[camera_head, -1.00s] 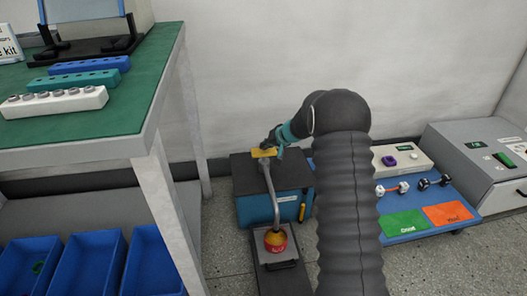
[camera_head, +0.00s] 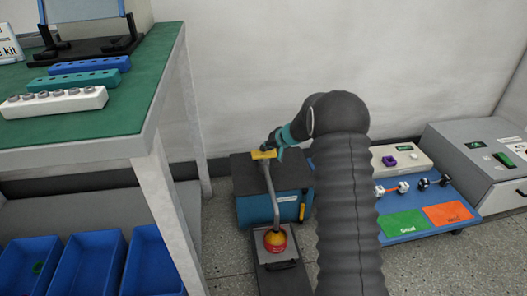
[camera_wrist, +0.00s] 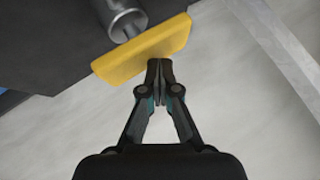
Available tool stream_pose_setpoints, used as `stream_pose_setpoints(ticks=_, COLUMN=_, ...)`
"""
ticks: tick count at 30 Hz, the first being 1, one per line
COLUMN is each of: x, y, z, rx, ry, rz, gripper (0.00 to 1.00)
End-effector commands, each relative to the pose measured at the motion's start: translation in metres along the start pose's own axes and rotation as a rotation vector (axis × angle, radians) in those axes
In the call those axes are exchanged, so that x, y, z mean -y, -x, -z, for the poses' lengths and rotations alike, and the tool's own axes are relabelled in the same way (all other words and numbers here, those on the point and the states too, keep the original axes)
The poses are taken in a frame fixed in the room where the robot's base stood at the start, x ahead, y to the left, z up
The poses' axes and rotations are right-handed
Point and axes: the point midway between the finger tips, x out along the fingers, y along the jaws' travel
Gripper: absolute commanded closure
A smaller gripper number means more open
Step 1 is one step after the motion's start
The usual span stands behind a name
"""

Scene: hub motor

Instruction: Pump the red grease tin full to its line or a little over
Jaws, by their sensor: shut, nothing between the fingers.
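The red grease tin (camera_head: 275,243) stands on a grey plate in front of the blue pump box (camera_head: 287,208). A yellow-orange fill shows at its top, under the end of a bent grey spout (camera_head: 274,203). The fill line cannot be made out. The yellow pump lever (camera_head: 264,154) is on top of the box; in the wrist view the yellow lever (camera_wrist: 145,52) is beside a metal cylinder (camera_wrist: 125,20). My gripper (camera_wrist: 160,62) is shut and empty, its fingertips at the lever's edge, touching or very close.
A green-topped workbench (camera_head: 100,115) stands at left, with blue bins (camera_head: 95,265) below. At right a low blue platform (camera_head: 405,230) carries green and orange mats and small parts. A grey machine (camera_head: 475,160) stands beyond it. Grey floor shows around the pump.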

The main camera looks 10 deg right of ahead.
Motion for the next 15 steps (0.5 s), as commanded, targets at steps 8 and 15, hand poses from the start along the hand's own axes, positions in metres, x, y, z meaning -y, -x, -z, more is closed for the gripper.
stream_pose_setpoints(ticks=8, x=-0.0022, y=-0.0031, z=-0.0034, rx=0.003, ry=-0.002, rz=0.0, gripper=1.0)
stream_pose_setpoints(ticks=15, x=-0.0034, y=-0.0049, z=-0.0048, rx=0.003, ry=-0.003, rz=0.0, gripper=1.0)
